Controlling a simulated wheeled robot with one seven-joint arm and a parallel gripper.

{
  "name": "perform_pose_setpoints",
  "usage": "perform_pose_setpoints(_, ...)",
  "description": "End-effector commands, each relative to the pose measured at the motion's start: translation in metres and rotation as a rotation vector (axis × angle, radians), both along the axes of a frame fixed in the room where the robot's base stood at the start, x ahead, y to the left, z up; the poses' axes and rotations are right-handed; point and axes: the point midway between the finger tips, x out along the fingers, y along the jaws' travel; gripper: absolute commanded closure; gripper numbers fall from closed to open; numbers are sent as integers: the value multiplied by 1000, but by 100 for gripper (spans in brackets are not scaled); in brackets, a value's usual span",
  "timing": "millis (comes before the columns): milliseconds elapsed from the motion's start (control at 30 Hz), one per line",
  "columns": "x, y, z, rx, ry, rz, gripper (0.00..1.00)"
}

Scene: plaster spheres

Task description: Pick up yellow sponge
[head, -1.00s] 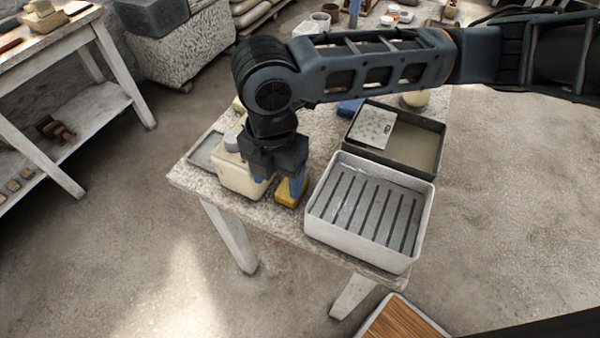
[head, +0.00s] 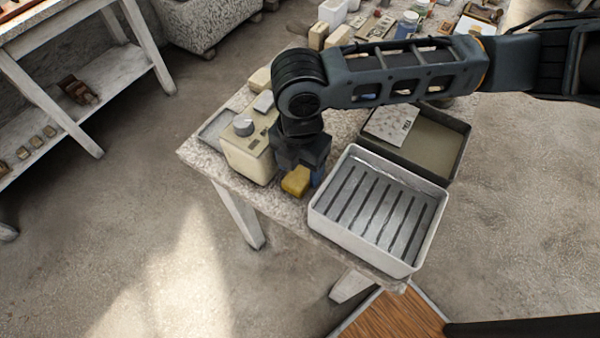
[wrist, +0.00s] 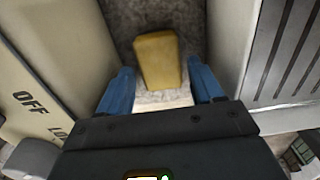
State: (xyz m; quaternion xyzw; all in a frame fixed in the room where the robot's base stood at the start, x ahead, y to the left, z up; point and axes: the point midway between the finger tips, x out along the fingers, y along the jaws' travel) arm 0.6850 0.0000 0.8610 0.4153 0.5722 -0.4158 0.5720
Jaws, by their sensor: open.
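The yellow sponge (head: 296,181) is a small block on the stone-topped table, in the gap between a cream box with a knob and a white slotted tray. My gripper (head: 302,168) is over this gap, pointing down, right by the sponge. In the wrist view the sponge (wrist: 158,60) lies between and partly beyond the two blue fingers of my gripper (wrist: 161,80). The fingers are apart, with a gap on each side of the sponge. In the head view the left finger is hidden.
The cream box (head: 247,157) stands close on the left, marked "OFF" in the wrist view. The white tray (head: 318,208) stands close on the right. A dark tray (head: 452,165) is behind it. Several jars and blocks crowd the table's far end.

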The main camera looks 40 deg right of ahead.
Motion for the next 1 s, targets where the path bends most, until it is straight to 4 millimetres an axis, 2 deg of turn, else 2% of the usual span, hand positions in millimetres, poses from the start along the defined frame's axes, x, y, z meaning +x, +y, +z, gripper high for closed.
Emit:
perform_pose_setpoints(200, 0, 0, -20, 0, -1, 0, 34)
perform_pose_setpoints(433, 0, 0, -21, 0, -1, 0, 34)
perform_pose_setpoints(867, 0, 0, -21, 0, -1, 0, 75)
perform_pose_setpoints(1000, 0, 0, -21, 0, -1, 0, 76)
